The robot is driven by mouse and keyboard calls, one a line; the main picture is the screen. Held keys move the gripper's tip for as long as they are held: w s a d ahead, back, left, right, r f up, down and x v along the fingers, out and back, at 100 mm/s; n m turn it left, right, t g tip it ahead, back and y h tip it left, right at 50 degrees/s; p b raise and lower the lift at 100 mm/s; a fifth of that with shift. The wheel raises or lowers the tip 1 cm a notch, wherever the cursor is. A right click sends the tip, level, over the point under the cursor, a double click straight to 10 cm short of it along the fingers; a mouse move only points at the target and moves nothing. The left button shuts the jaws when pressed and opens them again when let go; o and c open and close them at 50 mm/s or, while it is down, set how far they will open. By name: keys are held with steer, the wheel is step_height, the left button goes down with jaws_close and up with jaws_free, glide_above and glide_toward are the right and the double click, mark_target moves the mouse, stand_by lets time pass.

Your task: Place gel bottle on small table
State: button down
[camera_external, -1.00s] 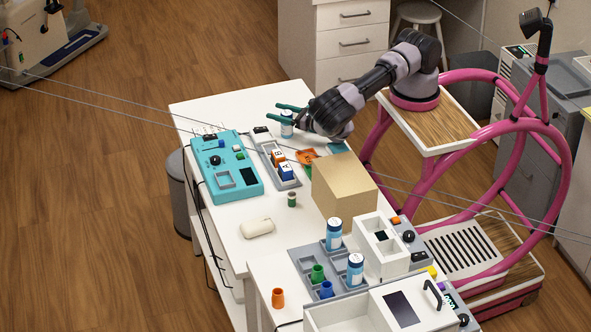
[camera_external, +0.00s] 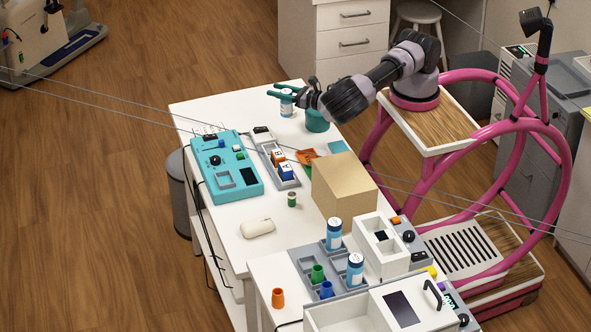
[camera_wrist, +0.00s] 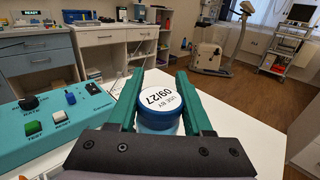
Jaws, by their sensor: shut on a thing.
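The gel bottle seems to be the white-and-blue bottle (camera_external: 287,106) with a white lid at the far end of the long white table (camera_external: 225,108). In the wrist view the bottle's lid (camera_wrist: 158,100) reads "USE BY 09/27", with blue below it. My gripper (camera_external: 283,94) has green fingers shut on this bottle from both sides; they also show in the wrist view (camera_wrist: 157,98). The bottle looks upright; its clearance above the table is hard to judge. A second, nearer white table (camera_external: 262,268) adjoins at the front; whether it is the small table is unclear.
A teal device (camera_external: 228,170), a grey tray of small blocks (camera_external: 290,181) and a cardboard box (camera_external: 345,190) stand on the long table. A teal cup (camera_external: 317,121) is close to my gripper. Two similar bottles (camera_external: 334,236) stand in a grey rack on the nearer table.

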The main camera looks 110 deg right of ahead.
steer(key=w+a+r+n+t+y, duration=0.1)
steer(key=w+a+n+t+y, duration=0.25)
steer(key=w+a+y, duration=0.45)
steer(key=w+a+r+n+t+y, duration=0.2)
steer(key=w+a+n+y, duration=0.25)
steer(key=w+a, duration=0.65)
steer(key=s+a+r+n, duration=0.1)
steer(key=s+a+r, duration=0.1)
steer(key=s, duration=0.4)
steer(key=shift+s+a, duration=0.3)
steer(key=shift+a, duration=0.3)
steer(key=shift+r, duration=0.2)
